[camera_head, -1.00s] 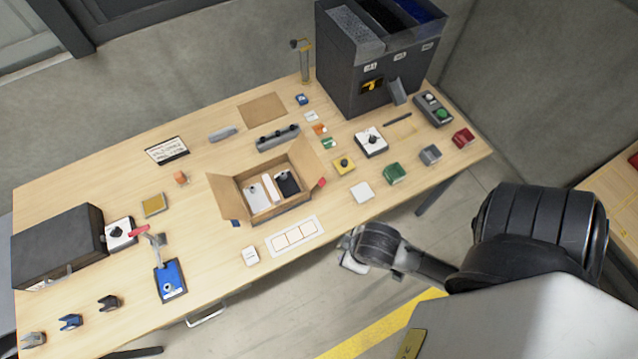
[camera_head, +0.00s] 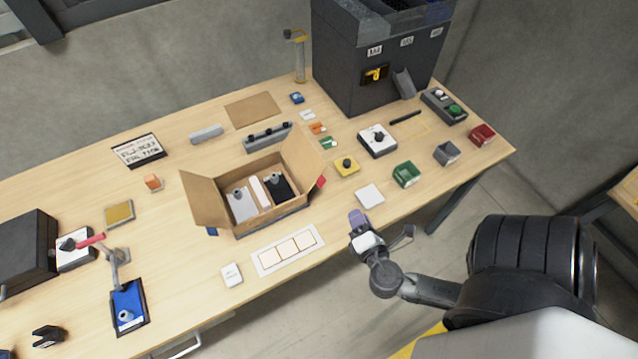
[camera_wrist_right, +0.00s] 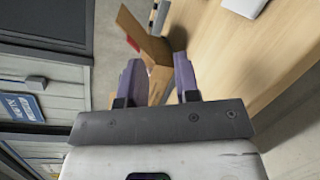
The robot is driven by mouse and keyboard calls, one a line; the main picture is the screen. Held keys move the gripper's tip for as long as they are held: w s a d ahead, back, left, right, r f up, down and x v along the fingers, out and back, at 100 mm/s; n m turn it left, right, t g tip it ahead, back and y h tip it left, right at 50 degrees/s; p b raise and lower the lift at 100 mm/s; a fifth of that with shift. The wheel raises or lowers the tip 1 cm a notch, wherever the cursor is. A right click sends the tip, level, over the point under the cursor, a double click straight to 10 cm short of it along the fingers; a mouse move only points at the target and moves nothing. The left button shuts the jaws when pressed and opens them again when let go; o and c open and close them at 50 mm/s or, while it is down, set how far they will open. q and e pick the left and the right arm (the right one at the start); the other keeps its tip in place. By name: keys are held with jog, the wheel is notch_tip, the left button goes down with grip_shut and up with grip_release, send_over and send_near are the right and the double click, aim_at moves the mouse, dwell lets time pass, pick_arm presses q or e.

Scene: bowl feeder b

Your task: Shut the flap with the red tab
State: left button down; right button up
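An open cardboard box (camera_head: 268,222) stands near the table's front edge, holding a white item, a grey-white item and a black item. Its right flap (camera_head: 301,158) stands up and leans outward, with the red tab (camera_head: 321,182) at its front corner. My right gripper (camera_head: 359,220) is in front of the table edge, right of the box and apart from it. In the right wrist view, its two purple fingers (camera_wrist_right: 157,64) are spread and empty. Beyond them show the cardboard flap (camera_wrist_right: 146,36) and the red tab (camera_wrist_right: 132,43). My left gripper is not in view.
A white card with squares (camera_head: 288,250) lies in front of the box. A white pad (camera_head: 369,196), a yellow button box (camera_head: 346,167) and a green bin (camera_head: 406,174) stand to its right. The left flap (camera_head: 204,200) also stands open.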

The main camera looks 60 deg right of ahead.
aim_at(321, 181)
jog(key=w+d+n+t, duration=0.1)
jog(key=w+n, duration=0.1)
jog(key=w, duration=0.2)
jog(key=w+d+r+n+t+y+p, duration=0.1)
jog(key=w+d+n, duration=0.1)
jog(key=w, duration=0.3)
jog(key=w+d+n+t+y, duration=0.1)
jog(key=w+n, duration=0.2)
jog(key=w, duration=0.1)
jog(key=shift+w+d+r, duration=0.2)
jog(key=shift+w+d, duration=0.1)
jog(key=shift+w, duration=0.1)
jog(key=shift+c, duration=0.3)
grip_shut()
